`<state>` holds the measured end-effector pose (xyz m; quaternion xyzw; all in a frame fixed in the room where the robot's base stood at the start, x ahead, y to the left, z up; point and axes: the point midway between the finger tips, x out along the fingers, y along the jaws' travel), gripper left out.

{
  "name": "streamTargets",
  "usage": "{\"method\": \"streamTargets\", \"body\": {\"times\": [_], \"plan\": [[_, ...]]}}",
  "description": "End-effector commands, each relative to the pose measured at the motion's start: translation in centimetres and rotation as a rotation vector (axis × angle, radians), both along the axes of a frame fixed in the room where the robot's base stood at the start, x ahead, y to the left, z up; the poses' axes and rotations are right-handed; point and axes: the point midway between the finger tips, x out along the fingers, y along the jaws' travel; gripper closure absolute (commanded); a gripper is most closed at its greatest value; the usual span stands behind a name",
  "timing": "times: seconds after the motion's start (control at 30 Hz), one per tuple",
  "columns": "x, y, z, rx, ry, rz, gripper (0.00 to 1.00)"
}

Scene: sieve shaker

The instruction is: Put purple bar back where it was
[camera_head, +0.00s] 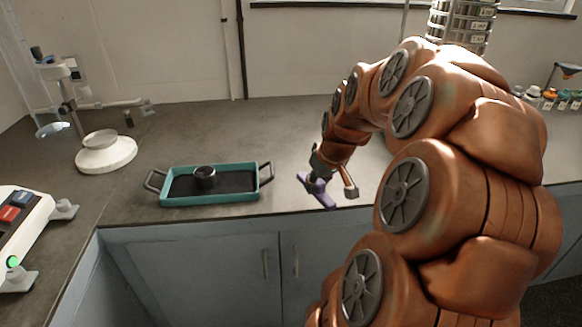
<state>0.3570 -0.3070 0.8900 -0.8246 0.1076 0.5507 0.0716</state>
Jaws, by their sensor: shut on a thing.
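The purple bar (318,191) is at the front edge of the counter, to the right of the teal tray. My gripper (332,181) is shut on the bar, with the arm reaching in from the right. The bar lies at a slant in the picture, and its upper part is partly covered by the gripper. I cannot tell whether the bar touches the counter or is held just above it.
The teal tray (210,199) with black handles holds a small dark round cup (205,175). A white round-based device (106,152) stands at left. A white machine with red and blue buttons (20,227) is at front left. Stacked metal sieves (462,22) stand behind my arm. The counter's middle (270,125) is clear.

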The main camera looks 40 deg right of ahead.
Motion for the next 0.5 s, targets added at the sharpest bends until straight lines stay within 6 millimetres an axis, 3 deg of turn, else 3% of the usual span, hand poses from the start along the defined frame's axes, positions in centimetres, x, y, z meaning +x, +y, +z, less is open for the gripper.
{"method": "streamTargets", "body": {"times": [0.5], "plan": [[7.1,-3.5,-0.8,0.002,0.003,0.003,1.0]]}}
